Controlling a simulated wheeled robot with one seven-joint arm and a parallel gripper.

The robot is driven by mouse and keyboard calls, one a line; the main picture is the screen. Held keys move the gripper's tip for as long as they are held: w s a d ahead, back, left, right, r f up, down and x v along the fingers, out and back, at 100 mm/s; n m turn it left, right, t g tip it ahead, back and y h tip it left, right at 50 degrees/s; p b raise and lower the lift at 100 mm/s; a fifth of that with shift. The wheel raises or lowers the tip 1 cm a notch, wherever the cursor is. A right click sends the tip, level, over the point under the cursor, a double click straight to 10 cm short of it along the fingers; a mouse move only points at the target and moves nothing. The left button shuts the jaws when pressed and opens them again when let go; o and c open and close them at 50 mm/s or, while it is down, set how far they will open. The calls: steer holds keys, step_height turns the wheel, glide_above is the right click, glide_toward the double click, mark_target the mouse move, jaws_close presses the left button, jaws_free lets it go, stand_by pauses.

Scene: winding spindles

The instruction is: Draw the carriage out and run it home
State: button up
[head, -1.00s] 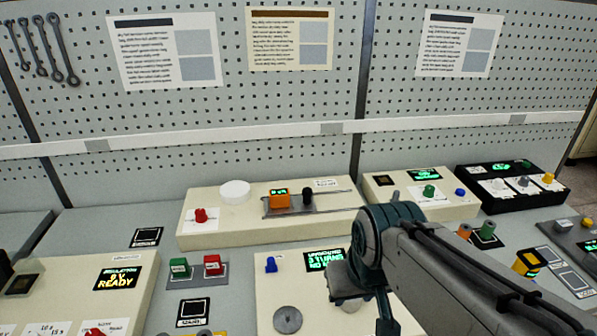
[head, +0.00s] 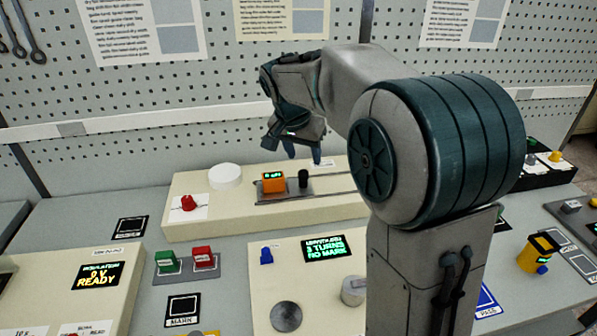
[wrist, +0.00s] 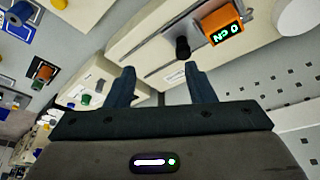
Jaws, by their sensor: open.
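The carriage (head: 288,195) is a grey plate on rails on a long cream unit, bearing an orange readout block (head: 272,182) and a black upright knob (head: 303,178). The orange block (wrist: 223,25) and the knob (wrist: 182,48) also show in the wrist view, the block reading what looks like 0 cN. My gripper (head: 304,153) hangs above the black knob, fingers pointing down, apart and empty. In the wrist view the knob appears beyond the tips of my gripper (wrist: 160,70), near the right finger and not between them. The rails' right end is hidden behind my arm in the head view.
A red knob (head: 188,203) and a white round cap (head: 225,177) stand on the unit left of the carriage. In front, a cream panel's display (head: 323,248) reads 3 TURNS NO MARK. Green (head: 167,261) and red (head: 203,257) blocks stand front left. A pegboard rises behind.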

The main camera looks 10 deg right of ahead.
steer(key=m, duration=0.2)
glide_toward(302, 173)
step_height(302, 173, up, 2)
steer(key=s, duration=0.1)
steer(key=shift+h, duration=0.3)
steer(key=x, duration=0.4)
steer(key=p+x, duration=0.1)
steer(key=x, duration=0.4)
steer(key=a+x, duration=0.1)
steer(key=x, duration=0.3)
steer(key=shift+w+d+f, duration=0.1)
steer(key=shift+w+f, duration=0.2)
steer(key=shift+w, duration=0.05)
